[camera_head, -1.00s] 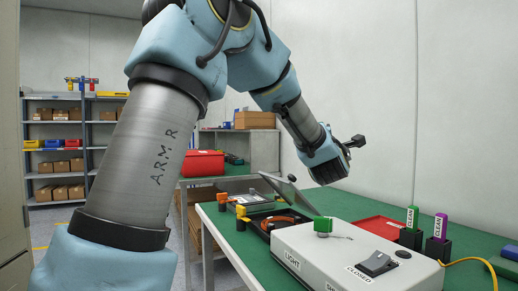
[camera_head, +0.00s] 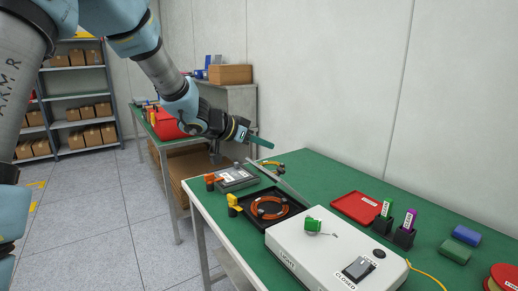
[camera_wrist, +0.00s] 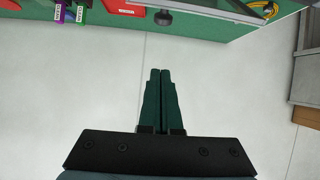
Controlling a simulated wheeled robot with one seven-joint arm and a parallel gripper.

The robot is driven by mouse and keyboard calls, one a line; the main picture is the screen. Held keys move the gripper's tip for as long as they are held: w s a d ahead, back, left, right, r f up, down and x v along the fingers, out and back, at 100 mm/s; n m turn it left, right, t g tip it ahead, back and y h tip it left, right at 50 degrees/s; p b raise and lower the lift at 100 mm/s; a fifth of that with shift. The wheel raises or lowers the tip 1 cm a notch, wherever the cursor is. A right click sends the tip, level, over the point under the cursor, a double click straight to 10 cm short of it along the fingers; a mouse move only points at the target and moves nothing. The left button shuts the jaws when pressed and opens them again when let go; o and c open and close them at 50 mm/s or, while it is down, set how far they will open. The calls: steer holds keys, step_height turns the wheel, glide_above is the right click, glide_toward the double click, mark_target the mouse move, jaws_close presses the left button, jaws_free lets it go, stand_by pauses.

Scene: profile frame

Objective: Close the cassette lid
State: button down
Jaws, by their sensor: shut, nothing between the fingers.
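The cassette is a dark open tray (camera_head: 243,212) with an orange cable coil (camera_head: 270,207) in it, on the green table. Its lid (camera_head: 280,181) stands raised along the tray's far side and shows almost edge-on as a thin plate. In the wrist view the lid's frame (camera_wrist: 222,11) is at the top, with a dark round knob (camera_wrist: 163,18) beside it. My gripper (camera_head: 270,145) is in the air above and behind the lid, apart from it. In the wrist view its two green fingers (camera_wrist: 160,72) lie together with nothing between them.
A pale light box (camera_head: 325,245) with a switch stands in front of the cassette. A grey case (camera_head: 235,180) with an orange clip lies behind it. A red tray (camera_head: 356,207) and black holders (camera_head: 398,235) are to the right. The wall is close behind the table.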

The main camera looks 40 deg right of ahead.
steer(key=d+f+p, duration=0.1)
steer(key=d+f, duration=0.5)
steer(key=shift+s+d+f, duration=0.1)
steer(key=shift+d+f, duration=0.15)
steer(key=shift+d, duration=0.1)
steer(key=shift+a+f, duration=0.5)
steer(key=shift+f, duration=0.05)
